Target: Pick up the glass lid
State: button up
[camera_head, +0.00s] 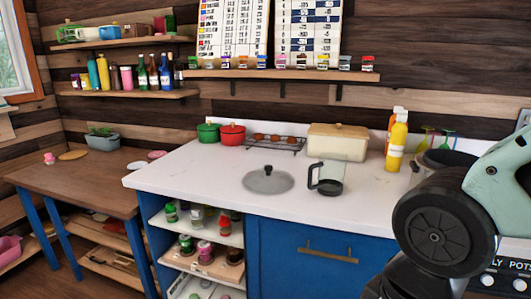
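The glass lid (268,181) lies flat on the white countertop (200,172), left of the middle of the surface. It is a round grey see-through disc with a small dark knob at its centre. My arm shows at the right edge of the head view, with a black round joint and pale green links. My gripper is not in view, so I cannot see its fingers. The lid stands clear of my visible arm.
A glass jug with a black handle (328,178) stands just right of the lid. The counter's front left is clear.

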aim_at(268, 180)
jog(key=i+j, duration=0.2)
jog(key=j, duration=0.15)
jog(key=i+j, duration=0.2)
jog(key=j, duration=0.2)
jog(key=i+j, duration=0.2)
jog(key=j, duration=0.15)
jog(key=i+j, duration=0.2)
jog(key=j, duration=0.15)
jog(key=i+j+z, duration=0.1)
jog(key=i+j, duration=0.15)
jog(key=j, duration=0.15)
jog(key=i+j, duration=0.15)
jog(key=j, duration=0.2)
jog(key=i+j, duration=0.2)
jog(key=j, duration=0.2)
jog(key=i+j, duration=0.2)
jog(key=j, duration=0.15)
